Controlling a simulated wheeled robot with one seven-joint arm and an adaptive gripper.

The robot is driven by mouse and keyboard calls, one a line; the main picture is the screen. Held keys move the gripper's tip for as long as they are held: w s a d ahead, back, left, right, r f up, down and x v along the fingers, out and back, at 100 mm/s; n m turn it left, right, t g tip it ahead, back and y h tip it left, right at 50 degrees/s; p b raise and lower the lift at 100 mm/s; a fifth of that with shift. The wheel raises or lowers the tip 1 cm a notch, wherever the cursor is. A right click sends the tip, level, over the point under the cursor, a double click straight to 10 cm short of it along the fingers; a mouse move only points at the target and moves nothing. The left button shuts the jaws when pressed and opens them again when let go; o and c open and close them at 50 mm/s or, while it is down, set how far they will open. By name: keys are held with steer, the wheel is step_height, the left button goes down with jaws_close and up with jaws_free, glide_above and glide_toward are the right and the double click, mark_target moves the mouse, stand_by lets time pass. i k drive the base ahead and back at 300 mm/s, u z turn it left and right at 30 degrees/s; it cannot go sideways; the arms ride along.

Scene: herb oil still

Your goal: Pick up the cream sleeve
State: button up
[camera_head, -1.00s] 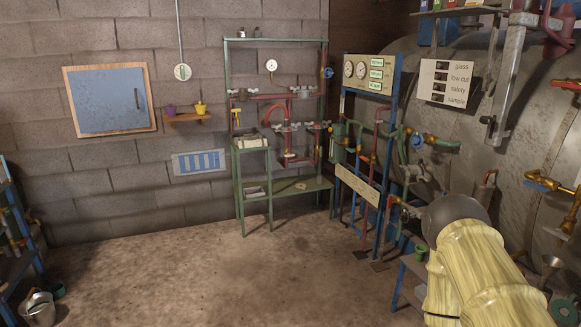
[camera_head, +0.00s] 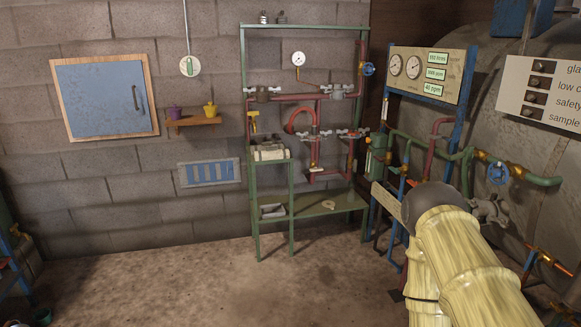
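I cannot tell for sure which thing is the cream sleeve. A pale cream, block-like thing (camera_head: 269,153) sits on top of the small green stand in front of the pipe rack. A small cream round piece (camera_head: 328,204) lies on the rack's low green shelf (camera_head: 308,209). Both are too small to make out well. My arm, with a dark rounded joint and pale yellow ribbed cover, fills the lower right. My gripper is not in view, and neither thing is seen held.
A green pipe rack (camera_head: 243,95) stands against the block wall. A blue gauge frame (camera_head: 460,110) and a large tank (camera_head: 548,180) with pipes and valves are at the right. A small wall shelf (camera_head: 194,122) holds two pots. The concrete floor (camera_head: 190,285) before the rack is clear.

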mark_target(271, 154)
steer(key=u, duration=0.2)
steer(key=i, duration=1.65)
steer(key=u, duration=0.25)
steer(key=i, duration=1.55)
steer(key=u, duration=0.05)
